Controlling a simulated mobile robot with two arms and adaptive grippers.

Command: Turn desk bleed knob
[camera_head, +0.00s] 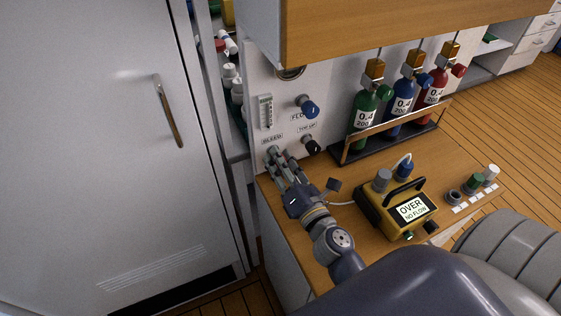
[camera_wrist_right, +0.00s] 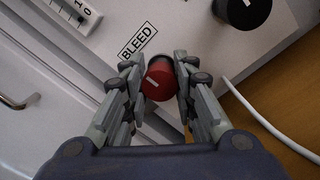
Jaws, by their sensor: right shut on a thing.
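The bleed knob (camera_wrist_right: 158,80) is red with a pale line mark and sits on the white panel (camera_wrist_right: 100,65) under the label BLEED (camera_wrist_right: 138,41). My right gripper (camera_wrist_right: 160,82) is shut on the bleed knob, with one finger on each side of it. In the head view my right gripper (camera_head: 279,158) reaches the lower left of the panel, just under the BLEED label (camera_head: 272,139). The fingers mostly hide the knob there. My left gripper is not in view.
A black top-up knob (camera_head: 312,145) and a blue flow knob (camera_head: 308,107) stick out nearby. A yellow meter (camera_head: 398,208) reading OVER, NO FLOW stands on the wooden desk. Green (camera_head: 367,110), blue and red cylinders stand in a rack behind. A grey door (camera_head: 95,130) is left.

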